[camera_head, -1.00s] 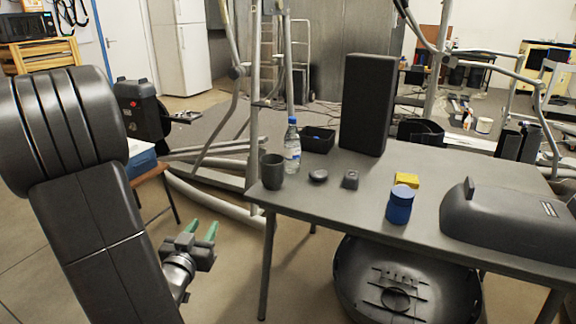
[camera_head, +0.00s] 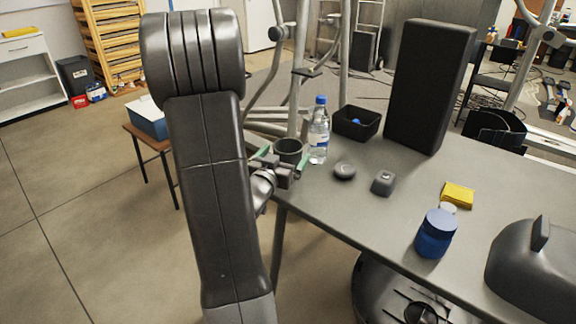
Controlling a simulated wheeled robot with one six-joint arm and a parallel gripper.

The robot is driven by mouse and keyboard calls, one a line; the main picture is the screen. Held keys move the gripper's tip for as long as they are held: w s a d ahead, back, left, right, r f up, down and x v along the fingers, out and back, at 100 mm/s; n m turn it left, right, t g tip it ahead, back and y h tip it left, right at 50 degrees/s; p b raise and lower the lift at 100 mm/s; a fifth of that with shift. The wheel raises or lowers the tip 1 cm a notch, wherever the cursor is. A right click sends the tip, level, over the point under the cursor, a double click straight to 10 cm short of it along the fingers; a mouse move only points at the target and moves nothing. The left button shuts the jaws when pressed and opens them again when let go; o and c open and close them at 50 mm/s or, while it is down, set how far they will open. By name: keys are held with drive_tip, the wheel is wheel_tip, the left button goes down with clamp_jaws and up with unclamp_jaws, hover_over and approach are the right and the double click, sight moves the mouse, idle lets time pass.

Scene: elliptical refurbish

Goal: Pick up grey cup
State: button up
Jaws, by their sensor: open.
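The grey cup (camera_head: 288,149) stands upright near the left corner of the grey table (camera_head: 338,211). My gripper (camera_head: 283,160) is at the cup, on its near side, with its green fingers apart. One finger shows at the cup's left and the other at its right, so the fingers appear to straddle it. The cup's lower part is hidden behind my gripper. Whether the fingers touch the cup cannot be told.
A water bottle (camera_head: 318,135) stands close to the cup's right. A black bin (camera_head: 356,122), a tall black box (camera_head: 430,85), a round dark puck (camera_head: 344,171), a small grey block (camera_head: 383,183), a blue jar (camera_head: 435,233) and a yellow sponge (camera_head: 458,195) are also on the table.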

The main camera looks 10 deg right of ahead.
sight(293, 141)
drive_tip(key=x, duration=0.4)
drive_tip(key=shift+w+a+r, duration=0.1)
drive_tip(key=shift+w, duration=0.2)
drive_tip(key=shift+r, duration=0.1)
drive_tip(key=c, duration=1.3)
